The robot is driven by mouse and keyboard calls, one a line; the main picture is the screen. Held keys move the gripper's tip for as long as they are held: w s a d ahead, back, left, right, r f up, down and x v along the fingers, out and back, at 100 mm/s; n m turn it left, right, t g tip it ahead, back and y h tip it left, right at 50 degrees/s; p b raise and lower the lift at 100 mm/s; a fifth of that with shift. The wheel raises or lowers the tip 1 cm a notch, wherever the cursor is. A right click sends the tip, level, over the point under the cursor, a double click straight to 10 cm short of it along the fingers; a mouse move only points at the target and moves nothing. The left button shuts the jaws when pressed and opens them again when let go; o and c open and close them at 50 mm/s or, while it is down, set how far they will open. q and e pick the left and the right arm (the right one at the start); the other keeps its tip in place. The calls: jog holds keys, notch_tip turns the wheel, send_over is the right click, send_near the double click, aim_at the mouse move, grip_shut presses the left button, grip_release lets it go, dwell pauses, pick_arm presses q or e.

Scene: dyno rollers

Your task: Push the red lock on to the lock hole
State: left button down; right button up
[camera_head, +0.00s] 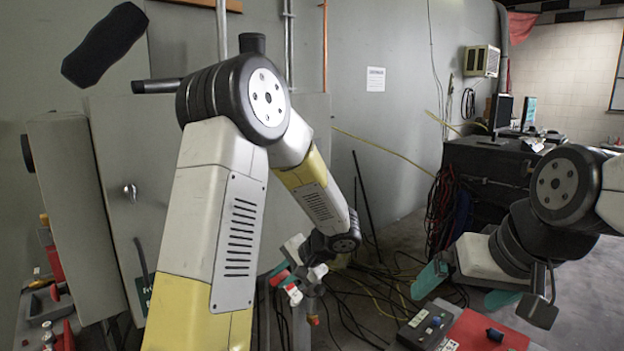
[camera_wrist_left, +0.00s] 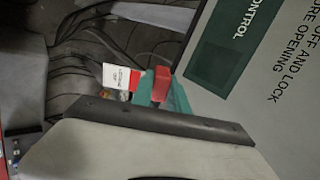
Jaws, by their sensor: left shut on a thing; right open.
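My left gripper (camera_head: 284,273) is low in the middle of the head view, beside the grey cabinet (camera_head: 140,215), and is small and partly hidden by my own arm. It is shut on the red lock (camera_wrist_left: 161,84), which shows as a red block against a teal finger in the left wrist view. A white tag with a red part (camera_wrist_left: 118,76) is beside it. The lock hole cannot be made out in either view. My right gripper (camera_head: 465,287) is open and empty at the right, its teal fingers apart.
A red-topped surface (camera_head: 484,332) with a switch box (camera_head: 425,325) stands at the lower right, below my right gripper. Loose cables (camera_head: 375,290) cover the floor. The cabinet face with printed words (camera_wrist_left: 275,80) fills the right of the left wrist view.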

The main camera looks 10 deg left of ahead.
pick_arm(q)
jog(key=w+d+r+m+t+y, duration=0.1)
jog(key=w+d+r+t+y, duration=0.1)
jog(key=r, duration=0.6)
jog(key=w+d+r+m+t+y, duration=0.1)
jog(key=w+d+r+t+y, duration=0.15)
jog(key=r, duration=0.55)
jog(key=w+d+r+m+t+y, duration=0.1)
jog(key=w+r+t+y, duration=0.15)
jog(key=r, duration=0.65)
jog(key=x, duration=0.6)
jog(key=shift+f+h, duration=0.3)
jog(key=shift+x, duration=0.9)
dwell(0.4)
jog(key=c, duration=1.2)
grip_release()
